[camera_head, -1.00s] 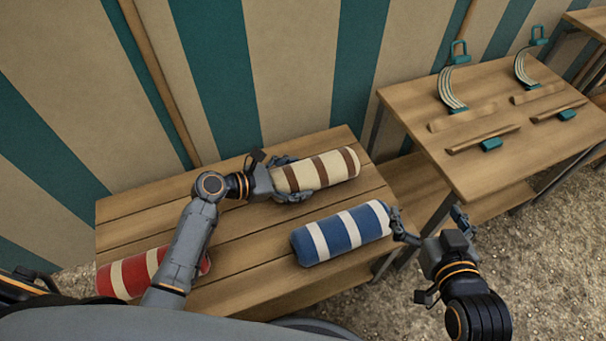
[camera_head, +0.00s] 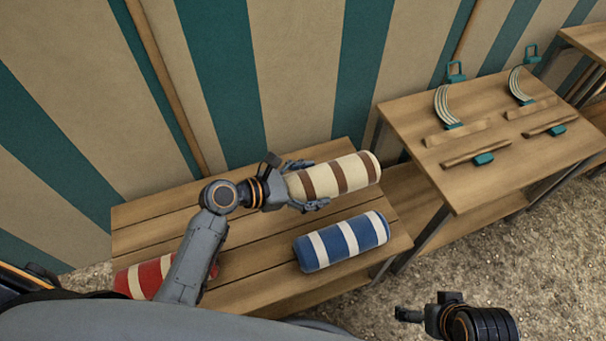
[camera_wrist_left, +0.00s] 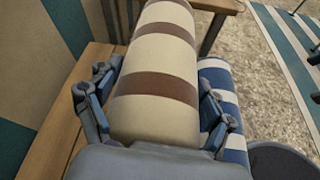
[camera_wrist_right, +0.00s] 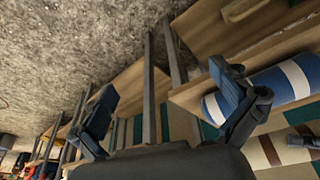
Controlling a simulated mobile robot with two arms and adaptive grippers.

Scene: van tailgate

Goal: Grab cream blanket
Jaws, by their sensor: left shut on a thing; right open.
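The cream blanket (camera_head: 335,176) is a roll with brown stripes at the back of the slatted wooden table. My left gripper (camera_head: 306,181) is shut on its left end, a finger on either side. In the left wrist view the cream blanket (camera_wrist_left: 158,75) lies between the two fingers of the left gripper (camera_wrist_left: 155,108). It looks raised a little, though the gap beneath is hard to see. My right gripper (camera_head: 412,314) is empty, off the table's front right; in the right wrist view its fingers (camera_wrist_right: 165,105) are spread apart.
A blue roll with white stripes (camera_head: 342,241) lies in front of the cream one on the slatted table (camera_head: 150,217). A red and white roll (camera_head: 143,278) lies at left, partly behind my arm. A second table (camera_head: 480,185) with straps stands at right. A striped wall (camera_head: 300,80) is behind.

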